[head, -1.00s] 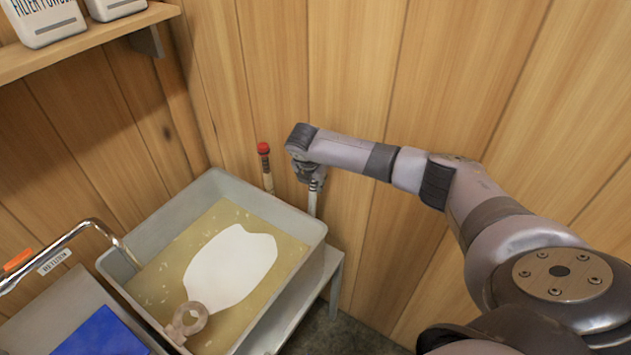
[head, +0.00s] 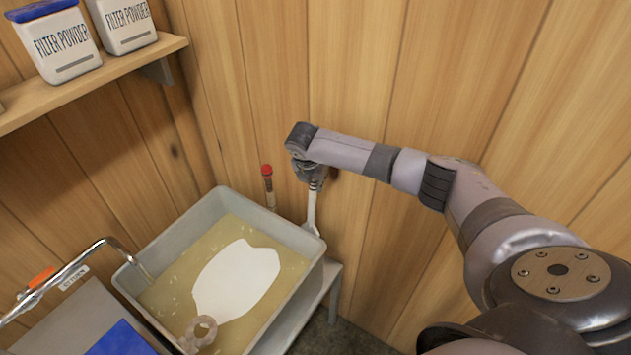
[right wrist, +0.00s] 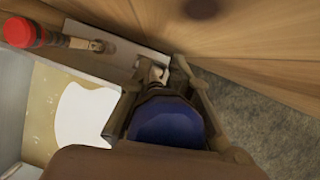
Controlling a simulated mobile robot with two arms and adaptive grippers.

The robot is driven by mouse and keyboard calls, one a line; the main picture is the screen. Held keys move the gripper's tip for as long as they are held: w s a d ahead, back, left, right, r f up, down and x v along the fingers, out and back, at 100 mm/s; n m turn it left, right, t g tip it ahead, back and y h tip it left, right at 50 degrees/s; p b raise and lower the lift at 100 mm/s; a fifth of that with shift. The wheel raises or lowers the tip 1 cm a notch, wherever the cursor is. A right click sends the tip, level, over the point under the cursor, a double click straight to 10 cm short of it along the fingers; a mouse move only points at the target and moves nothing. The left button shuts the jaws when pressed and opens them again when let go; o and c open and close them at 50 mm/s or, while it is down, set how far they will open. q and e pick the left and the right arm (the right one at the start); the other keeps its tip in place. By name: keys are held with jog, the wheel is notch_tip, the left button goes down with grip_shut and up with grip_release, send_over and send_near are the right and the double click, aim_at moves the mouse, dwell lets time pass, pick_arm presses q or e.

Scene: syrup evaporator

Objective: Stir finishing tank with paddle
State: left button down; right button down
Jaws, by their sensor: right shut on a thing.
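The finishing tank (head: 305,240) is a grey open basin holding yellowish liquid with a flat white patch (head: 237,280) on it. My right gripper (head: 314,186) is just beyond the tank's far right corner, by the wooden wall, shut on the upper part of a pale paddle (head: 312,210). The paddle hangs roughly upright outside the tank; its lower end is hidden behind the rim. In the right wrist view a rounded blue end (right wrist: 168,128) sits between the fingers (right wrist: 165,100). My left gripper is not in view.
A red-topped stick (head: 268,185) stands behind the tank, left of the paddle. A metal spout pipe (head: 75,262) reaches over the tank's left side. Filter powder containers (head: 60,45) stand on a wall shelf (head: 120,70).

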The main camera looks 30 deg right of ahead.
jog(key=shift+r, duration=5.05)
